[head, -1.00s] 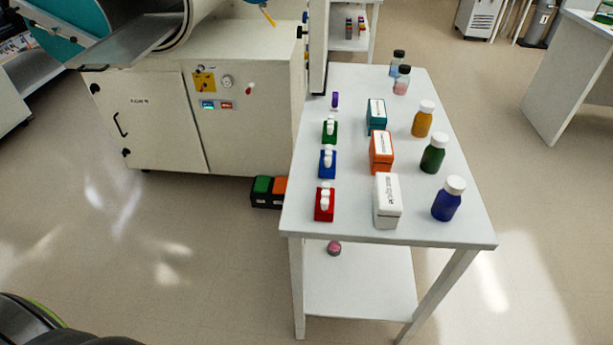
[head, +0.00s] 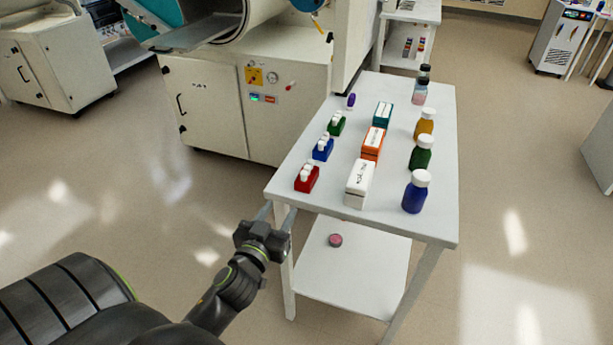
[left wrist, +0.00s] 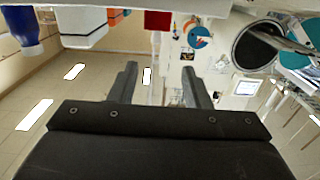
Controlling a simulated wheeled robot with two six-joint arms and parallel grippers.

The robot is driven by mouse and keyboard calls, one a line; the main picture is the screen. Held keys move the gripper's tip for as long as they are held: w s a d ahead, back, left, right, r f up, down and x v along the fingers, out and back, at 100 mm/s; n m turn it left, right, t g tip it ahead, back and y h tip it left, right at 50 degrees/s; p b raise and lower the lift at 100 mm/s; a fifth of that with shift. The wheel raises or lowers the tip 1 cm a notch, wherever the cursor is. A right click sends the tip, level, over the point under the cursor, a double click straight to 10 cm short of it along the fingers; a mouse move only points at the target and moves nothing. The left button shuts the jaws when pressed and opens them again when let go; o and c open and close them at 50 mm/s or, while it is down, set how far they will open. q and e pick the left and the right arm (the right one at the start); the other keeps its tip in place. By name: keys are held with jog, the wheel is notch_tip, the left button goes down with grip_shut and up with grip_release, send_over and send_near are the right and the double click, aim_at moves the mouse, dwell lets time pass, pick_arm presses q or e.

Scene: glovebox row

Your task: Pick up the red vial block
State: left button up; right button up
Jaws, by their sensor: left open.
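The red vial block (head: 307,181) stands at the near left corner of the table top, with white-capped vials in it. In the left wrist view the red block (left wrist: 158,20) shows at the top edge, partly cut off. My left gripper (head: 277,212) is open and empty, in front of the table's near left corner and a little below and left of the red block. Its two fingers (left wrist: 160,82) are spread apart in the left wrist view. My right gripper is not in view.
On the table (head: 424,225) stand a blue block (head: 323,149), a green block (head: 336,124), a white box (head: 360,184), an orange box (head: 372,145) and a blue bottle (head: 416,192). A pink round thing (head: 335,240) lies on the lower shelf. The floor at left is clear.

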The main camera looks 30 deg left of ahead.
pick_arm(q)
jog(key=p, duration=0.3)
send_near(308, 166)
jog(key=x, duration=0.3)
jog(key=shift+w+a+f, duration=0.15)
jog(key=shift+w+a, duration=0.1)
jog(key=shift+a, duration=0.05)
jog(key=shift+x, duration=2.75)
jog(key=shift+w, duration=0.4)
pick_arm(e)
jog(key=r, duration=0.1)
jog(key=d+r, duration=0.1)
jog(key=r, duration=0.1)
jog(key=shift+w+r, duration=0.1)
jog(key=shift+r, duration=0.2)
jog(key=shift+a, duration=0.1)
pick_arm(q)
jog(key=shift+d, duration=0.1)
grip_shut()
